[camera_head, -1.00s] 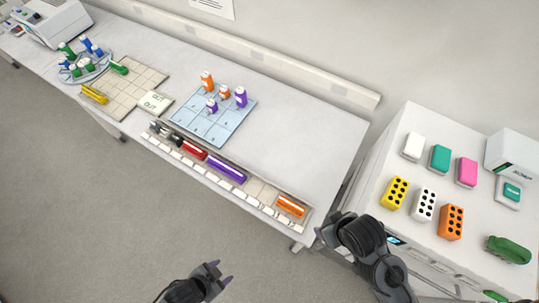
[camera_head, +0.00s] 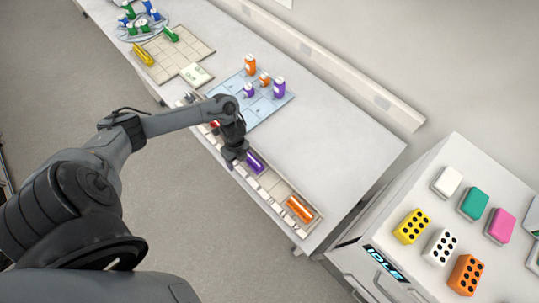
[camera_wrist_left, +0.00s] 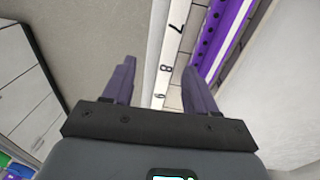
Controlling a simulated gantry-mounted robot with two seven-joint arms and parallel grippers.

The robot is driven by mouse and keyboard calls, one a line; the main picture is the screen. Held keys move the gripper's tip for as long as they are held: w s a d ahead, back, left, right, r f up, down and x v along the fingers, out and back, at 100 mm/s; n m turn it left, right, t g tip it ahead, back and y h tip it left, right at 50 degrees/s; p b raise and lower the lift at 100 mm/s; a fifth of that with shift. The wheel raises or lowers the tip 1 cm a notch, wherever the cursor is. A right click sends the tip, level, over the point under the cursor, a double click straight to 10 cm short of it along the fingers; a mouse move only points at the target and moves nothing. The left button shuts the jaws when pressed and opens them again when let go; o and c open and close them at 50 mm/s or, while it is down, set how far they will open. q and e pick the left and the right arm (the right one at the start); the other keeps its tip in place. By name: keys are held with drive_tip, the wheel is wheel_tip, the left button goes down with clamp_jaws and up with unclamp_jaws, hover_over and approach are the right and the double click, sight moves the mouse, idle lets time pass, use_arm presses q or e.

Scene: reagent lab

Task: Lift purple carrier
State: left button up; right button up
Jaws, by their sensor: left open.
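The purple carrier (camera_head: 256,163) lies lengthwise in the long rack (camera_head: 278,190) along the bench's front edge. Its left end is partly hidden behind my left gripper in the head view. My left gripper (camera_head: 233,163) is open, just at the front side of the rack near that end. In the left wrist view, the purple carrier (camera_wrist_left: 226,38) runs diagonally at upper right, beyond the right finger. The open fingers (camera_wrist_left: 158,66) have nothing between them except the view of the rack's white numbered edge and the floor. My right gripper is not in view.
An orange carrier (camera_head: 299,209) sits at the rack's right end, and a red one (camera_head: 214,124) is partly hidden by my left arm. A blue grid mat (camera_head: 273,103) with several orange and purple bottles stands behind the rack.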

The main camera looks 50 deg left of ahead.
use_arm(q)
drive_tip(key=shift+t+y, duration=0.3)
drive_tip(key=shift+t, duration=0.3)
drive_tip(key=w+a+r, duration=0.2)
drive_tip(key=w, duration=0.1)
drive_tip(key=w+a+r, duration=0.1)
drive_tip(key=w, duration=0.1)
drive_tip(key=shift+w+a+r, duration=0.25)
drive_tip(key=shift+a+r, duration=0.05)
drive_tip(key=shift+r, duration=0.05)
drive_tip(key=shift+w+f, duration=0.15)
drive_tip(key=shift+f, duration=0.25)
drive_tip(key=shift+d+f, duration=0.1)
drive_tip(key=shift+f, duration=4.55)
drive_tip(key=c, duration=1.1)
drive_tip(key=shift+o, duration=0.2)
drive_tip(key=shift+r, duration=0.1)
